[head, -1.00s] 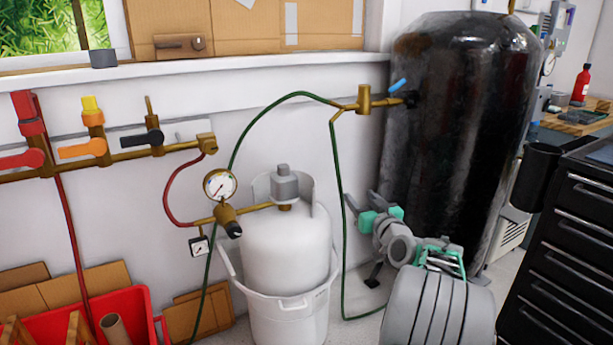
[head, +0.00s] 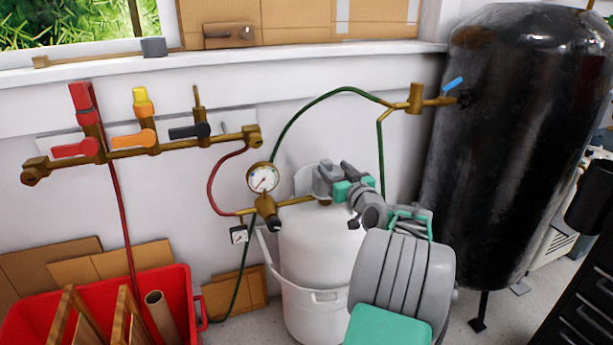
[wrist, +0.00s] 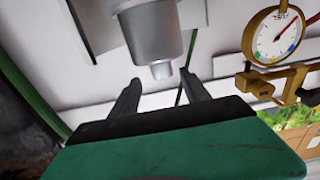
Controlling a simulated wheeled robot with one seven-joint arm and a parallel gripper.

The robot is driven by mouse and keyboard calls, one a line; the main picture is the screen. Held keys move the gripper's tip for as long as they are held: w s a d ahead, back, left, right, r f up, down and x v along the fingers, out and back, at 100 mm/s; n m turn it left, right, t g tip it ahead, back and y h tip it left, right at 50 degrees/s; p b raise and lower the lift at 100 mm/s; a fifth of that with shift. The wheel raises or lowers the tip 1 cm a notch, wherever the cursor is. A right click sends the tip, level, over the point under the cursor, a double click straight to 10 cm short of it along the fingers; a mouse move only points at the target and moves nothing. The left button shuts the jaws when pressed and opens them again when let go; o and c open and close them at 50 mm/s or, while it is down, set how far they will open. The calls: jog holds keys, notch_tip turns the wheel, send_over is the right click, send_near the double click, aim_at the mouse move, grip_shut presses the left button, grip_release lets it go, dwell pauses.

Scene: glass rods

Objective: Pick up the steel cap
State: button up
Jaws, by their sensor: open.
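The steel cap (head: 322,181) is a grey cylinder with a small knob on top. It sits upright on the brass fitting at the top of the white gas tank (head: 318,240). My gripper (head: 346,170) is close beside it on the right in the head view, and partly overlaps it there. In the wrist view, which looks upside down, the cap (wrist: 150,35) is ahead of my gripper (wrist: 160,80), its knob between the open fingertips in the picture. The jaws are empty. I cannot tell whether the fingers touch the cap.
A pressure gauge (head: 263,178) on brass piping stands left of the cap. A green hose (head: 381,160) runs behind it. A large black tank (head: 520,150) stands to the right. A red crate (head: 190,300) is at lower left.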

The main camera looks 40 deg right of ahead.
aim_at(324, 160)
jog(key=shift+w+d, duration=0.25)
jog(key=shift+w, duration=0.15)
jog(key=x, duration=0.2)
jog(key=b+x, duration=0.1)
jog(key=x, duration=0.1)
jog(key=b+x, duration=0.1)
jog(key=x, duration=0.2)
jog(key=shift+w+a+f, duration=0.1)
jog(key=shift+w+a, duration=0.1)
jog(key=shift+a, duration=0.15)
grip_shut()
